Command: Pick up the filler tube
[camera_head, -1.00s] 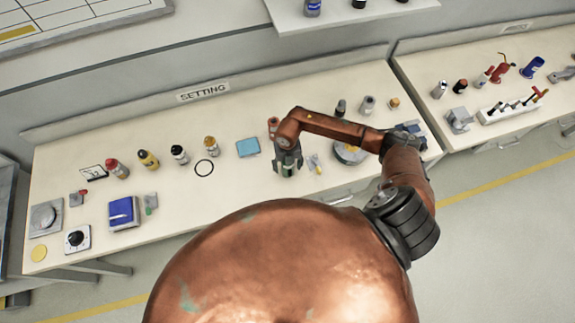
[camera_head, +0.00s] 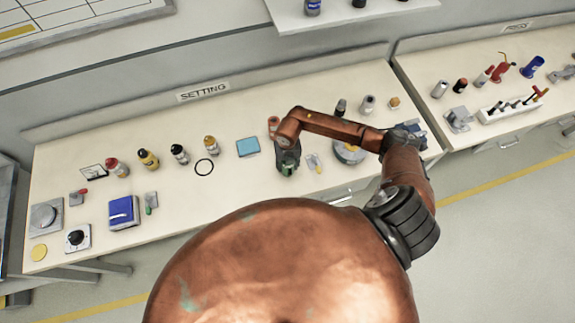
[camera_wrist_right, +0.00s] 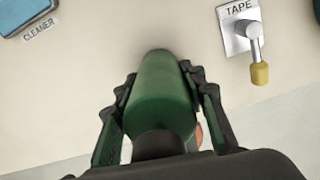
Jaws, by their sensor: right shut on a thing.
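A green tube (camera_wrist_right: 163,85), which I take to be the filler tube, lies between the two fingers of my right gripper (camera_wrist_right: 160,118) in the right wrist view. The gripper is shut on it, one dark finger on each side. In the head view my right gripper (camera_head: 288,163) points down at the middle of the SETTING bench, and a little green shows at its fingers. The tube's near end is partly hidden by the gripper's body. I cannot tell whether the tube touches the bench top. My left gripper is not in view.
A reddish-brown container (camera_head: 273,124) stands just behind.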

